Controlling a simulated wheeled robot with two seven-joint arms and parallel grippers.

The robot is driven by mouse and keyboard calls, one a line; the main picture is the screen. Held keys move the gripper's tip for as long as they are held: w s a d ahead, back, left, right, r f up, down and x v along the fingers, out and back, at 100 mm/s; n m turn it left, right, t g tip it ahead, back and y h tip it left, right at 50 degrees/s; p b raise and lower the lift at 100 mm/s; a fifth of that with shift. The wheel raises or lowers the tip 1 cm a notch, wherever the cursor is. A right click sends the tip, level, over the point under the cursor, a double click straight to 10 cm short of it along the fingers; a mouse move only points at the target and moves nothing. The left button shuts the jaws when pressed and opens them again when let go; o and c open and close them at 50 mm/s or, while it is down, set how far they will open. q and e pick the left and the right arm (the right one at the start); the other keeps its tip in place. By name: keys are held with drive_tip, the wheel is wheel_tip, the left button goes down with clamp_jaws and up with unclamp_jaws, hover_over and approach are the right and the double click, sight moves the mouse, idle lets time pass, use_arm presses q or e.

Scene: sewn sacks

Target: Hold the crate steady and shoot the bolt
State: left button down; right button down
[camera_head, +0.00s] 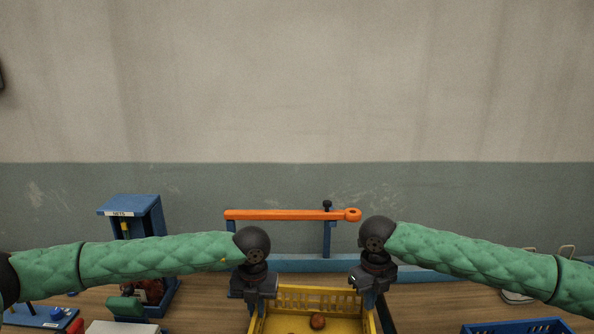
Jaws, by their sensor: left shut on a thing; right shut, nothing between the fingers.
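A yellow crate (318,297) stands at the bottom centre, its near part cut off by the picture edge. My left gripper (256,302) points down at the crate's left side and is shut on its left wall; the fingertips are hard to make out. My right gripper (371,298) points down at the crate's right side, shut and empty; I cannot tell if it touches the crate. I cannot tell which part is the bolt.
A round brown thing (317,321) lies in the crate. A blue labelled stand (130,207) is at the left. A blue tray (47,316) and a green thing (126,306) lie front left. A blue basket (515,328) is front right. Wooden table (430,300) shows between.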

drive_tip(key=w+d, duration=0.2)
drive_tip(key=d, duration=0.4)
drive_tip(key=shift+w, duration=0.25)
idle(2.5)
idle(0.6)
drive_tip(key=c, duration=1.3)
unclamp_jaws()
drive_tip(key=shift+r, duration=4.05)
